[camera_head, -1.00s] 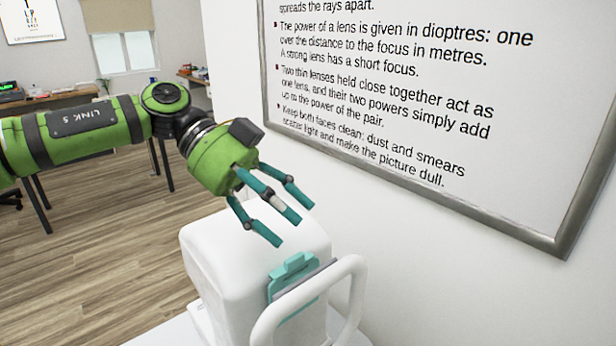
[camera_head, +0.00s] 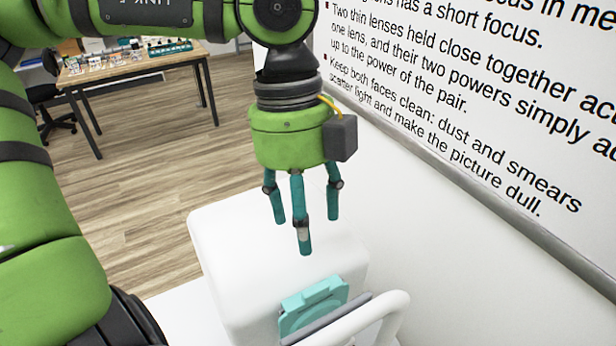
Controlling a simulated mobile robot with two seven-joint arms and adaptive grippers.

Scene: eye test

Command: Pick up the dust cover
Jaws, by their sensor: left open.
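The dust cover (camera_head: 313,303) appears to be the teal plate with a raised tab on the near face of a white, rounded instrument (camera_head: 235,250). My left gripper (camera_head: 306,228) has three teal fingers pointing down, apart and empty. In the picture it is above the dust cover, over the instrument's top; I see a gap between fingertips and cover. My right gripper is not in view.
The white curved bar (camera_head: 385,318) stands close in front of the dust cover. A framed text board (camera_head: 450,105) hangs on the white wall at the right. A table (camera_head: 140,62) with small items stands at the back left. The wooden floor (camera_head: 165,185) between is clear.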

